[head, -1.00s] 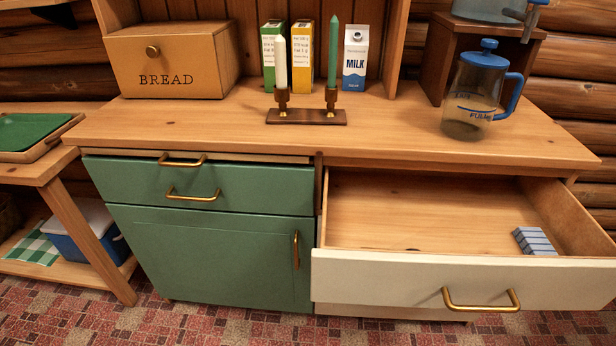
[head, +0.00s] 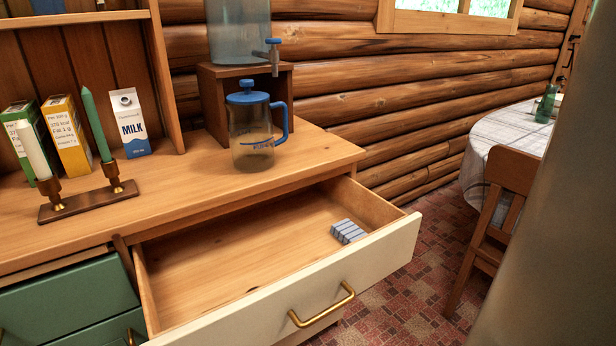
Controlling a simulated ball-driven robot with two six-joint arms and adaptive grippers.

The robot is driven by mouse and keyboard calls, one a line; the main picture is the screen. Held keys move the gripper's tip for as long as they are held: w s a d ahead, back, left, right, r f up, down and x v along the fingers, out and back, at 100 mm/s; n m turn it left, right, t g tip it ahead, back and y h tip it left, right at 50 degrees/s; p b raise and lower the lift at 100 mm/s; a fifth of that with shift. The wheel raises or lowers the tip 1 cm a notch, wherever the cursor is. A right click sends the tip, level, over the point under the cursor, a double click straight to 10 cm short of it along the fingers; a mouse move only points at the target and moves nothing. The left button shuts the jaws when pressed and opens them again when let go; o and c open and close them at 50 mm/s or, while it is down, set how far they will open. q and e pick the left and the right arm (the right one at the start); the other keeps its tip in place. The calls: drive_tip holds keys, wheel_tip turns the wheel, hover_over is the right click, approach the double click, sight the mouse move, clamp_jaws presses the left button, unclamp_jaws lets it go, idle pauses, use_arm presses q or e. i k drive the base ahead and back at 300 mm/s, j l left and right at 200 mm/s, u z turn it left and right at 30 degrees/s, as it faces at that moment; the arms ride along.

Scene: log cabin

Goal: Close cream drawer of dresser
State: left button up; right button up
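The cream drawer (head: 378,262) of the wooden dresser (head: 215,195) is pulled well out, on the dresser's right side. Its brass bar handle (head: 322,308) is on the cream front. A small grey-blue ribbed block (head: 348,231) lies inside the drawer towards its front right. The rest of the drawer floor that I see is bare. Neither of my grippers shows in the head view, and nothing is touching the drawer.
On the dresser top stand a jug with blue lid (head: 254,135), a milk carton (head: 130,122) and a candle holder (head: 88,203). Green drawers (head: 65,305) are at lower left. A chair (head: 498,215) and a round table (head: 510,140) stand right. A large grey surface fills the right edge.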

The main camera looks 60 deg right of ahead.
sight(284, 245)
drive_tip(key=z, duration=1.8)
